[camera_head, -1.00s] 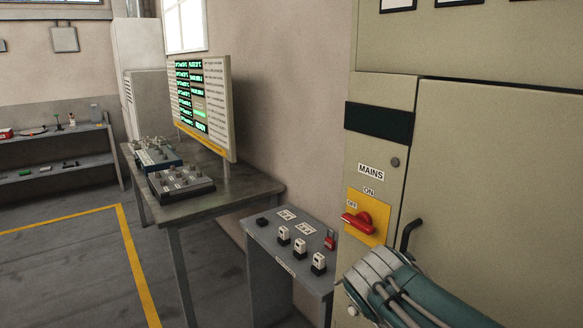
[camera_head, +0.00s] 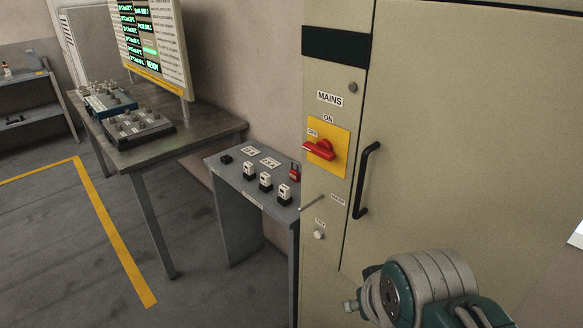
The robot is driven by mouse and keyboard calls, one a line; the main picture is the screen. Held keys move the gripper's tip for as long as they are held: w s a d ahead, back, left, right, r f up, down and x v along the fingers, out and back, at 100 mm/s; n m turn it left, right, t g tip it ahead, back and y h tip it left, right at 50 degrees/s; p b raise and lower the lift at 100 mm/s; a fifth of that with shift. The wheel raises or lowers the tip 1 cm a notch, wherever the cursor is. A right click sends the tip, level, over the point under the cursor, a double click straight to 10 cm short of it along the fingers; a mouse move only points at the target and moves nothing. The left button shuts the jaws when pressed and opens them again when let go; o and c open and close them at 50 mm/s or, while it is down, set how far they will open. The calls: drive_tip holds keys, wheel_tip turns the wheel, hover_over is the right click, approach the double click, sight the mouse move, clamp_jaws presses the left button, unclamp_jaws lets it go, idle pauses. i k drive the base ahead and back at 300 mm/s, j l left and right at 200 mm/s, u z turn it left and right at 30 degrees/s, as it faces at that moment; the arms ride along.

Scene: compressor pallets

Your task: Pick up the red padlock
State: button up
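The red padlock (camera_head: 294,172) is small and stands upright at the far right corner of a grey stand's top (camera_head: 222,172), close to the cabinet's left side. My gripper is out of view. Only part of my arm shows, a grey and teal joint at the lower right, in front of the cabinet. It is to the right of the padlock and below it in the picture, well apart from it.
Several white-topped blocks (camera_head: 265,181) and a black block (camera_head: 226,159) share the stand. The cabinet (camera_head: 450,130) has a red rotary switch (camera_head: 320,149), a black handle (camera_head: 366,180) and a thin protruding rod (camera_head: 312,204). A table (camera_head: 180,143) with control boxes stands left. Floor in front is open.

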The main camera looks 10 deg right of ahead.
sight(294, 174)
drive_tip(key=k, duration=0.95)
drive_tip(key=k+z, duration=0.1)
drive_tip(key=z, duration=0.3)
drive_tip(key=k+z, duration=0.1)
drive_tip(key=z, duration=0.35)
drive_tip(key=k+l+z, duration=0.1)
drive_tip(key=z, duration=0.7)
drive_tip(key=j+z, duration=0.1)
drive_tip(key=z, duration=0.25)
drive_tip(key=j+z, duration=0.1)
drive_tip(key=z, duration=0.7)
drive_tip(key=k+j, duration=0.15)
drive_tip(key=j, duration=0.6)
drive_tip(key=k+j, duration=0.15)
drive_tip(key=j, duration=0.65)
drive_tip(key=k+j, duration=0.15)
drive_tip(key=j, duration=0.6)
drive_tip(key=k+j, duration=0.15)
drive_tip(key=j, duration=0.65)
drive_tip(key=k+j+z, duration=0.1)
drive_tip(key=j, duration=0.65)
drive_tip(key=k+j, duration=0.25)
drive_tip(key=j, duration=0.5)
drive_tip(key=k+j, duration=0.15)
drive_tip(key=j, duration=0.65)
drive_tip(key=k+j, duration=0.2)
drive_tip(key=j, duration=0.55)
